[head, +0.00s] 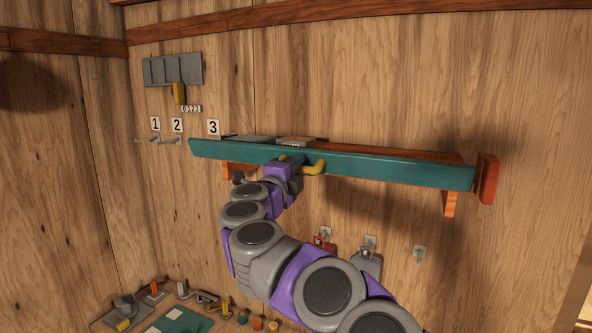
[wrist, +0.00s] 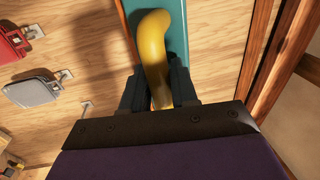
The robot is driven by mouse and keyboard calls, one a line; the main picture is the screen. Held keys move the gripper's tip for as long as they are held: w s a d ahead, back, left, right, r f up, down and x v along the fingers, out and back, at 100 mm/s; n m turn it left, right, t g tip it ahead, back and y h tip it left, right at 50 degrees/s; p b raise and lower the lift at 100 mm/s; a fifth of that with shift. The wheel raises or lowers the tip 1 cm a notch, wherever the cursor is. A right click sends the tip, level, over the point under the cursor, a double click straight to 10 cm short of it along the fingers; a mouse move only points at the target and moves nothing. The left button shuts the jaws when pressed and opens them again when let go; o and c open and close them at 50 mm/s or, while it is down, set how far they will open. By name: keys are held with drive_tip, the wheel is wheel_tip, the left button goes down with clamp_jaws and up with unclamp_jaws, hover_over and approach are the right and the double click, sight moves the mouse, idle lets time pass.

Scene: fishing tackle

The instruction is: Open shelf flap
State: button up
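The shelf flap (head: 400,170) is a long teal board along the front of a wall shelf. It stands upright along the shelf's front edge. A yellow curved handle (head: 314,168) sits near its middle. In the wrist view the handle (wrist: 153,45) runs down between the fingers of my gripper (wrist: 160,92), with the teal flap (wrist: 181,20) behind it. The two dark fingers are on either side of the handle and look closed on it. In the head view my gripper (head: 290,172) is at the handle's left part and partly hidden by my arm.
A red-orange block (head: 487,179) stands at the flap's right end. Items (head: 295,141) lie on the shelf. Below, a red item (head: 323,243) and a grey item (head: 368,263) hang on wall hooks. Tackle (head: 175,318) lies low at left. Numbered hooks (head: 170,141) are on the wall.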

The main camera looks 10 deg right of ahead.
clamp_jaws()
drive_tip(key=shift+f+b, duration=0.2)
drive_tip(key=shift+b, duration=0.25)
